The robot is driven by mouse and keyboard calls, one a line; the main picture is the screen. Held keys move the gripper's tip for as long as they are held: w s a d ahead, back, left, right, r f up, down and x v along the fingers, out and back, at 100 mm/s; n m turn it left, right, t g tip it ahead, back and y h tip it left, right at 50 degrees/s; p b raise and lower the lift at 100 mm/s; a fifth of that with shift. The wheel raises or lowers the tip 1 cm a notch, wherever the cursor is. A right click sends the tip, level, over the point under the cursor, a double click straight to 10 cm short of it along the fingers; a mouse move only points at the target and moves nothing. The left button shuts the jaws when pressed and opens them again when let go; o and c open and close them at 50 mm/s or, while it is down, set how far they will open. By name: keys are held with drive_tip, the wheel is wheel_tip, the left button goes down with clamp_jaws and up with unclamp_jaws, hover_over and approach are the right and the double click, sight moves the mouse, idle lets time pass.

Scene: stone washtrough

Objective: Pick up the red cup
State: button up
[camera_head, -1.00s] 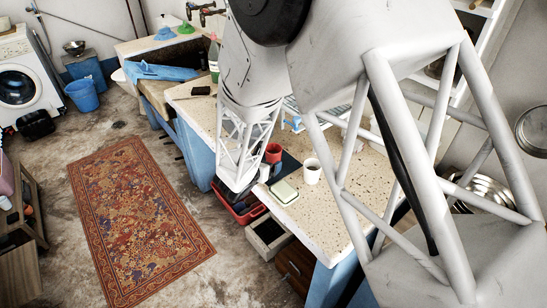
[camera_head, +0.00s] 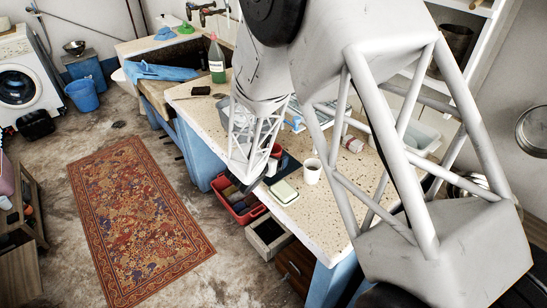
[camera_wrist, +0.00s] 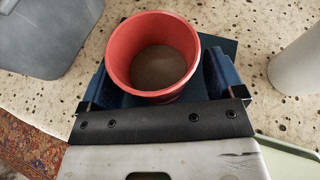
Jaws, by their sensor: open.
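The red cup (camera_wrist: 153,52) stands upright and open-topped on the counter, in the middle of the wrist view. It looks empty, with a brownish inside bottom. In the head view only part of the red cup (camera_head: 277,151) shows past my arm's lattice. My gripper (camera_wrist: 160,78) is open, with one dark blue finger at the cup's left and one at its right. The cup sits between the fingers; I cannot tell whether either finger touches it.
A dark mat (camera_wrist: 222,45) lies under the red cup. A green bottle (camera_head: 216,60) stands farther back. A red crate (camera_head: 235,205) is below the counter edge.

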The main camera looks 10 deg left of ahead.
sight(277, 147)
drive_tip(key=shift+c, duration=0.3)
drive_tip(key=c, duration=1)
drive_tip(key=shift+r, duration=0.15)
drive_tip(key=shift+r, duration=1.7)
drive_tip(key=s+d, duration=0.2)
drive_tip(key=s, duration=0.3)
drive_tip(key=s+d+r, duration=0.1)
drive_tip(key=s, duration=0.4)
drive_tip(key=s+d, duration=0.2)
drive_tip(key=s, duration=0.3)
drive_tip(key=shift+d+r, duration=0.15)
drive_tip(key=shift+d, duration=0.15)
